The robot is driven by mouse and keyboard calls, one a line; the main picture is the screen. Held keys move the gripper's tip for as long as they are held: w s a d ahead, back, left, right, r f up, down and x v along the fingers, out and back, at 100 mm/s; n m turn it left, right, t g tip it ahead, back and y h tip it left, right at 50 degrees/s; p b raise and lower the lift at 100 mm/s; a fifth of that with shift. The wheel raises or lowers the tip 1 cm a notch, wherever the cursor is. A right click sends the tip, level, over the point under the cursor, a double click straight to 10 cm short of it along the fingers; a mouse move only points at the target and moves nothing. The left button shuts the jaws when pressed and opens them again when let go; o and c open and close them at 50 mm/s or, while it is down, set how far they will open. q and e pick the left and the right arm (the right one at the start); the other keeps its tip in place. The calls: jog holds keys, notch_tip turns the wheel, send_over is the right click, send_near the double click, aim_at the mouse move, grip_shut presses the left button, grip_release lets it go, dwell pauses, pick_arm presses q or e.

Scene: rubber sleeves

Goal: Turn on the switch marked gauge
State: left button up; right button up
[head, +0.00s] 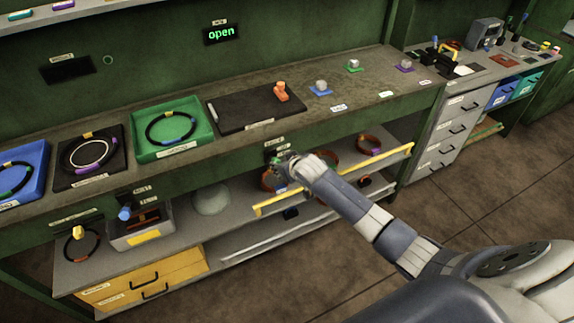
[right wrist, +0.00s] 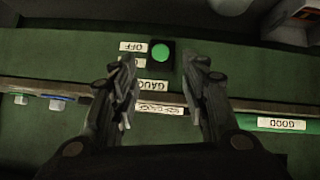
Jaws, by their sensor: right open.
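In the right wrist view, a switch with a round green button (right wrist: 160,53) on a dark square plate sits on the green bench front. A label reading OFF (right wrist: 133,46) is beside it, and a partly covered label starting GAUG (right wrist: 153,86) is near it, both upside down. My right gripper (right wrist: 163,85) is open and empty. Its fingers are on either side of the labels, with the button between and just beyond the tips. In the head view, my right gripper (head: 281,165) is at the bench front and partly hides the switch. My left gripper is not in view.
The bench top (head: 240,85) holds a green tray (head: 206,131), a black mat (head: 225,118) and small parts. A yellow rail (head: 375,164) edges the lower shelf near my arm. A display (head: 221,33) reads open; another display (head: 68,68) is dark. Open floor lies right.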

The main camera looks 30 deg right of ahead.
jog(key=shift+v, duration=1.25)
jog(key=shift+f, duration=0.1)
